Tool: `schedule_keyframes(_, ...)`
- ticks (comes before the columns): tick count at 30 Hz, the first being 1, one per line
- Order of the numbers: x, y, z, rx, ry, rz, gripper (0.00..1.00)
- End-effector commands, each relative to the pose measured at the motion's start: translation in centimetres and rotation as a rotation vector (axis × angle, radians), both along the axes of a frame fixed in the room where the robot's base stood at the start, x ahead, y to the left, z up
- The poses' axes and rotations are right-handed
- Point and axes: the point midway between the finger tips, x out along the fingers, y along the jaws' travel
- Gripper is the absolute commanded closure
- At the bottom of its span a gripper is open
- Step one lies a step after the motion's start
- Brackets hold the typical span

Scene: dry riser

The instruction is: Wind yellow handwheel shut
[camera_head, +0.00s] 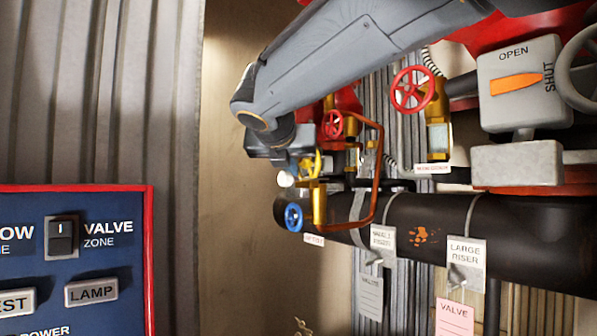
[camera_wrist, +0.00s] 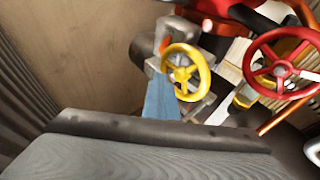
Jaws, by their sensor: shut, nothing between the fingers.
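The yellow handwheel (camera_head: 317,163) is small and sits on a brass valve above the dark horizontal pipe in the head view. In the wrist view the yellow handwheel (camera_wrist: 199,69) faces me with its spokes and hub clear. My gripper (camera_head: 296,167) hangs just left of the wheel in the head view. In the wrist view my gripper (camera_wrist: 163,72) shows as one narrow blue shape, shut and empty, reaching up to the wheel's left rim. I cannot tell whether it touches the rim.
A red handwheel (camera_wrist: 250,64) stands close right of the yellow one. A blue handwheel (camera_head: 293,217) is below, beside a copper pipe (camera_head: 377,185). Another red handwheel (camera_head: 412,89) and a grey OPEN/SHUT box (camera_head: 515,112) are to the right. A blue panel (camera_head: 100,235) stands lower left.

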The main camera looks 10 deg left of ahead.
Motion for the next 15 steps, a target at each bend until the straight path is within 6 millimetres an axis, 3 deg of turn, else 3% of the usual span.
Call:
schedule_keyframes(8, 0.4, 0.3, 3.1, 0.0, -0.003, -0.001, 1.0)
schedule_keyframes(15, -0.7, -1.1, 4.8, 0.002, -0.005, -0.002, 1.0)
